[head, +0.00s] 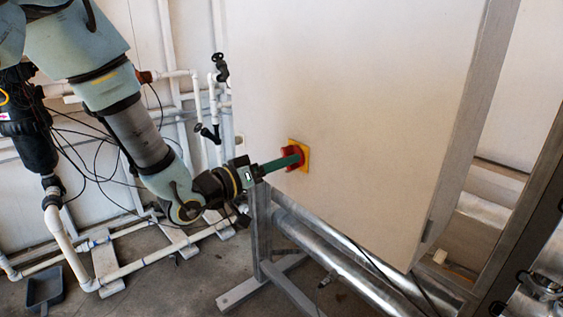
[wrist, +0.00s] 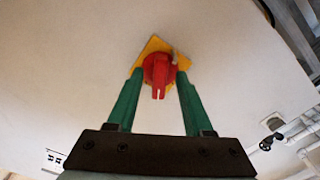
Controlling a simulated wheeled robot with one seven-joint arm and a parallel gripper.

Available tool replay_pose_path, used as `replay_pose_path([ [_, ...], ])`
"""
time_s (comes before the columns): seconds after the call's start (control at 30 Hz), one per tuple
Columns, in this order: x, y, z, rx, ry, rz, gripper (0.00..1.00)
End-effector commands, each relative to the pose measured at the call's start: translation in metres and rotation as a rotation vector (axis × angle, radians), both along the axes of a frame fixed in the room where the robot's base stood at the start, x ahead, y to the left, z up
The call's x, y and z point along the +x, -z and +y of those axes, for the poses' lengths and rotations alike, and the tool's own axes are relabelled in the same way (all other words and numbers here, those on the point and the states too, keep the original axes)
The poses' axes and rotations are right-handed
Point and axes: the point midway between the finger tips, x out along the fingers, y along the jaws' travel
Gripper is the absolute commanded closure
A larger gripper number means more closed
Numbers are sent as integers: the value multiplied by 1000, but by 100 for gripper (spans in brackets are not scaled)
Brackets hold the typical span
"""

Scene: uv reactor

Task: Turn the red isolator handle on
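The red isolator handle (head: 292,157) sits on a yellow plate (head: 305,160) on the face of the pale cabinet (head: 350,100). In the wrist view the red handle (wrist: 158,74) is between the tips of my two green fingers, and its white-marked grip points down toward my gripper in the picture. The yellow plate (wrist: 151,46) looks tilted there. My gripper (wrist: 157,80) has its fingers apart, one on each side of the handle. The fingertips are at or very near the handle's sides; I cannot tell whether they touch it.
White pipes (head: 75,265) with valves run along the wall at the left. Below the cabinet are a metal stand (head: 262,225) and large silver pipes (head: 335,262). A dark dustpan-like object (head: 44,288) lies on the floor at left. The cabinet face around the handle is clear.

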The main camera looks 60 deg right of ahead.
Motion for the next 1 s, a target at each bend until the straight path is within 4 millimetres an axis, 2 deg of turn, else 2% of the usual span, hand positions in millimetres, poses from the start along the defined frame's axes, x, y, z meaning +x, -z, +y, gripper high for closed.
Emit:
replay_pose_path([
  [0.03,0,0,0,0,0,0,53],
  [0.4,0,0,0,0,0,0,95],
  [0.47,0,0,0,0,0,0,100],
  [1.0,1,2,0,-9,0,-26,100],
])
